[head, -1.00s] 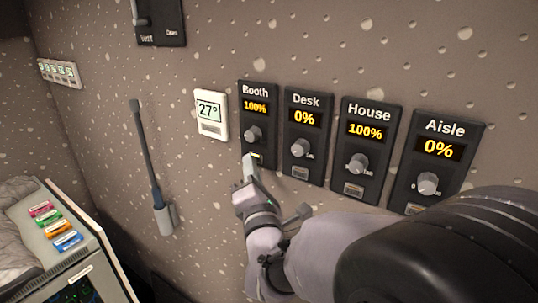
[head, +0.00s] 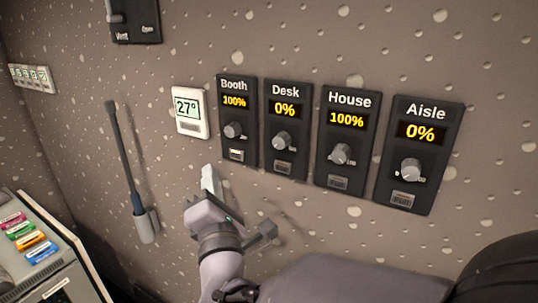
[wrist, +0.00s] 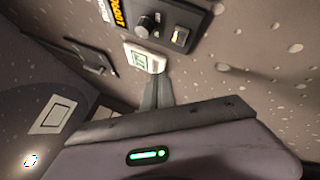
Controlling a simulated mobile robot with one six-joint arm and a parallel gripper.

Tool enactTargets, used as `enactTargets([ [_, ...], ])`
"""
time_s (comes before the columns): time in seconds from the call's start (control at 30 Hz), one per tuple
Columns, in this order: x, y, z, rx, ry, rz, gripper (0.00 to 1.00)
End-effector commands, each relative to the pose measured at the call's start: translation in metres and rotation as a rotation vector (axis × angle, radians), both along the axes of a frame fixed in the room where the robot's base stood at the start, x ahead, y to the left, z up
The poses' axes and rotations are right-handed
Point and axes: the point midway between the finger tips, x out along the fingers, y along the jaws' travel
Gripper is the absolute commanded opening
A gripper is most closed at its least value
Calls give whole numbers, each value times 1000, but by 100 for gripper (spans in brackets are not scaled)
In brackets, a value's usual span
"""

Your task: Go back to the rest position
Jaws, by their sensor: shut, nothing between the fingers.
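My gripper (head: 209,179) is shut and empty in the head view, below and left of the Booth panel and apart from it. In the wrist view its closed fingers (wrist: 157,92) point toward the wall and the thermostat. The Booth panel (head: 237,121) reads 100%, and the small button below its knob is lit. The Desk panel (head: 288,130) reads 0%, the House panel (head: 346,137) reads 100%, and the Aisle panel (head: 419,155) reads 0%. Each has a grey knob and a small button.
A white thermostat (head: 190,112) reading 27° hangs left of the panels. A Vent switch (head: 133,20) is at the upper left. A long dark tool (head: 127,165) stands in a wall holder. A console (head: 40,245) with coloured labels is at the lower left.

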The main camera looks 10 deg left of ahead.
Motion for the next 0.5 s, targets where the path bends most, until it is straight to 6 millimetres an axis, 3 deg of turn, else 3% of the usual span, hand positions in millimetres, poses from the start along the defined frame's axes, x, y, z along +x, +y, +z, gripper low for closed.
enactTargets([
  [0.27, -2, 0, 0, 4, 3, 0, 0],
  [0.33, 3, -11, -4, 64, 60, 5, 0],
  [0.43, 13, -56, -29, 353, 320, 17, 0],
  [0.5, 8, -102, -59, 669, 591, -10, 0],
])
